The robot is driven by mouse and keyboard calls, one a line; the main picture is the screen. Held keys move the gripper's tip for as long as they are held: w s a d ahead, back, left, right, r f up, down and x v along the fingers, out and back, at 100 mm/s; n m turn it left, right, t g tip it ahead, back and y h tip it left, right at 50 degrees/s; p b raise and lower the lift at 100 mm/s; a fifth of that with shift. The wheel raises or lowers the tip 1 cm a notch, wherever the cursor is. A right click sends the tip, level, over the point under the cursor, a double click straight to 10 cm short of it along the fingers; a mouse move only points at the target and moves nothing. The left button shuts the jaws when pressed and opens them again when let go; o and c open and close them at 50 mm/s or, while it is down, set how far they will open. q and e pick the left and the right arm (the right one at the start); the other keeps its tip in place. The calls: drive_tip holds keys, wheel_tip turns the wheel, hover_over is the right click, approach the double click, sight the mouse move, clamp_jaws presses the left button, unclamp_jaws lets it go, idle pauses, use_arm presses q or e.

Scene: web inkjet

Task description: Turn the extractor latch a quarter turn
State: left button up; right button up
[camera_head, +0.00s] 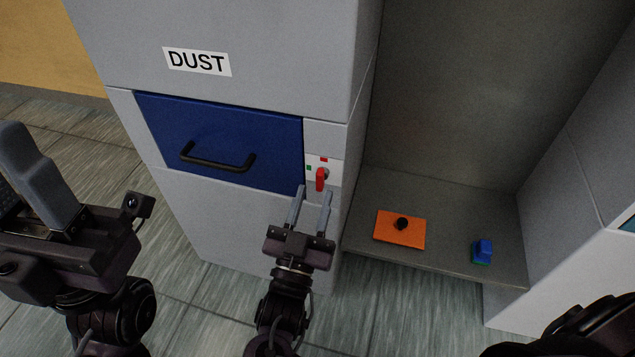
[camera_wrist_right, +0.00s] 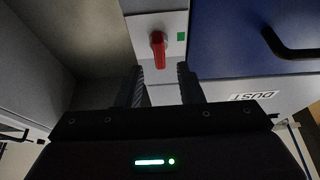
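The extractor latch (camera_head: 320,178) is a red handle on a pale plate at the right of the blue drawer front. Its handle hangs downward, with a green mark to its left and a red mark above it. In the right wrist view the latch (camera_wrist_right: 158,50) shows beyond the fingertips, roughly between them. My right gripper (camera_head: 315,193) is open and empty, with its fingers pointing at the latch from just below; contact is not visible. My left gripper (camera_head: 40,190) is at the left edge, away from the cabinet; its fingers are only partly seen.
The grey cabinet has a DUST label (camera_head: 197,62) and a blue drawer (camera_head: 225,135) with a black handle (camera_head: 217,160). Right of it, a grey shelf (camera_head: 450,215) bears an orange plate (camera_head: 390,231) with a black knob and a blue-and-green block (camera_head: 483,250).

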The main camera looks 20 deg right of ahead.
sight(319, 181)
drive_tip(key=shift+x, duration=1.85)
drive_tip(key=shift+f, duration=0.1)
clamp_jaws()
drive_tip(key=shift+p, duration=0.3)
